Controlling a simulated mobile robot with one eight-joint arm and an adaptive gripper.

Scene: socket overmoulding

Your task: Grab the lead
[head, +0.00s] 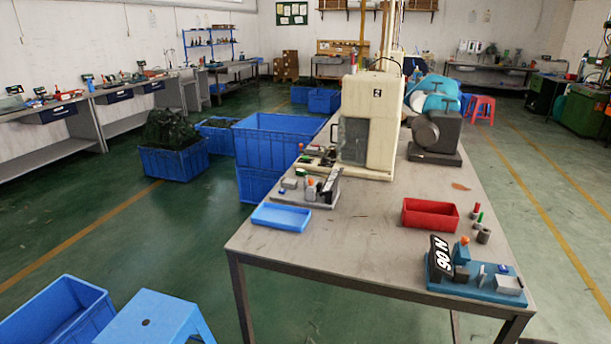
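I cannot make out a lead for certain in the head view. A thin dark curved line (388,61) shows on top of the cream machine (377,125), but I cannot tell whether it is a lead. A blue fixture (470,275) marked "N 06" sits at the near right corner of the metal table (345,240), with an orange knob and grey blocks on it. A second, grey fixture (318,190) stands by the front of the cream machine. My gripper is not in view.
A shallow blue tray (281,218) and a red bin (430,215) are on the table. Small cylinders (481,225) stand right of the bin. Blue crates (277,138) stand left of the table, and a blue stool (153,318) is at the front. The table's front middle is clear.

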